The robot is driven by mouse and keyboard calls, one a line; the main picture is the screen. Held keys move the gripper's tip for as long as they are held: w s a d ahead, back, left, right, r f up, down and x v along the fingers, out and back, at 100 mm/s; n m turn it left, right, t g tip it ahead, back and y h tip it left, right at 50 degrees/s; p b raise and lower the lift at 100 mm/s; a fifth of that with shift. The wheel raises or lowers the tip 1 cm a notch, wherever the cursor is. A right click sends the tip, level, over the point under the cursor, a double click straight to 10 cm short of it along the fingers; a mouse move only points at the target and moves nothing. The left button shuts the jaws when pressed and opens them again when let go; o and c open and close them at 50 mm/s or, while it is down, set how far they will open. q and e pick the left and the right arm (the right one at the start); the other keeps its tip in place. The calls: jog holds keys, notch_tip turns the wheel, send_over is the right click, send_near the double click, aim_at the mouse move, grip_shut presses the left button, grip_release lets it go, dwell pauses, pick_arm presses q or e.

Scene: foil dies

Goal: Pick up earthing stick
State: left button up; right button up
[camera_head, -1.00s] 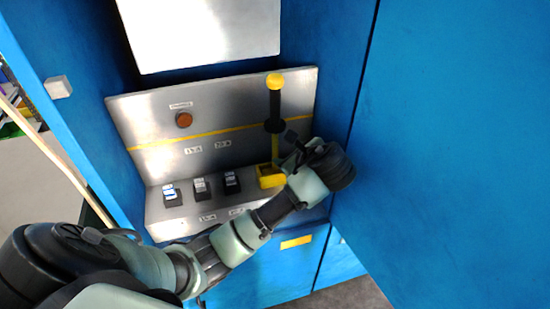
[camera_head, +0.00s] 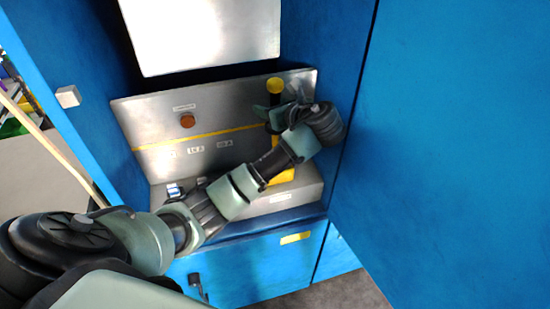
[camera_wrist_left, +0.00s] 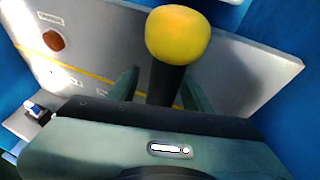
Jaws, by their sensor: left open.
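The earthing stick has a yellow knob (camera_head: 275,85) on a black shaft, upright against the right part of the metal panel. Its lower part is mostly hidden behind my arm; a yellow piece (camera_head: 284,176) shows below. My left gripper (camera_head: 277,114) is at the upper shaft, just under the knob. In the left wrist view, the yellow knob (camera_wrist_left: 178,35) is large and near, and the black shaft (camera_wrist_left: 166,82) runs down between the two spread fingers of the left gripper (camera_wrist_left: 161,90). The gripper is open. Whether a finger touches the shaft, I cannot tell.
The stick stands inside a blue cabinet (camera_head: 65,60), with a blue wall (camera_head: 460,130) close on the right. My arm covers most of the switches on the ledge below.

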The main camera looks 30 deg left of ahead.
pick_arm(q)
jog(key=shift+w+a+f, duration=0.1)
jog(key=shift+a+f, duration=0.05)
grip_shut()
dwell(1.4)
